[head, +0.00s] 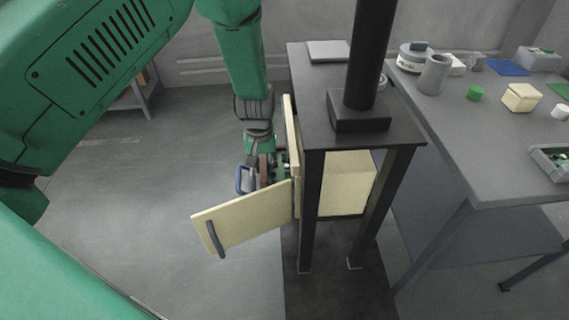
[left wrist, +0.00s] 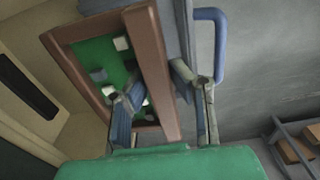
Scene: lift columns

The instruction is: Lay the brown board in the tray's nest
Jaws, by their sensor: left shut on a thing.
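The brown board (left wrist: 152,62) is a brown-rimmed frame around a green face with small white and grey blocks. It stands tilted in the left wrist view. My left gripper (left wrist: 160,95) is shut on its rim, one finger inside and one outside. In the head view the left gripper (head: 266,160) is low beside the cabinet's open door, with a brown part of the board (head: 264,170) showing. A blue handle (left wrist: 222,45) on a grey edge is close beside the board; I cannot tell whether it belongs to the tray. No nest is clearly visible. My right gripper is out of view.
A pale cabinet (head: 347,185) sits under the dark stand (head: 345,137); its door (head: 240,220) hangs open near the gripper. The grey table (head: 460,130) at right holds a mug, blocks and a grey bin (head: 543,163).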

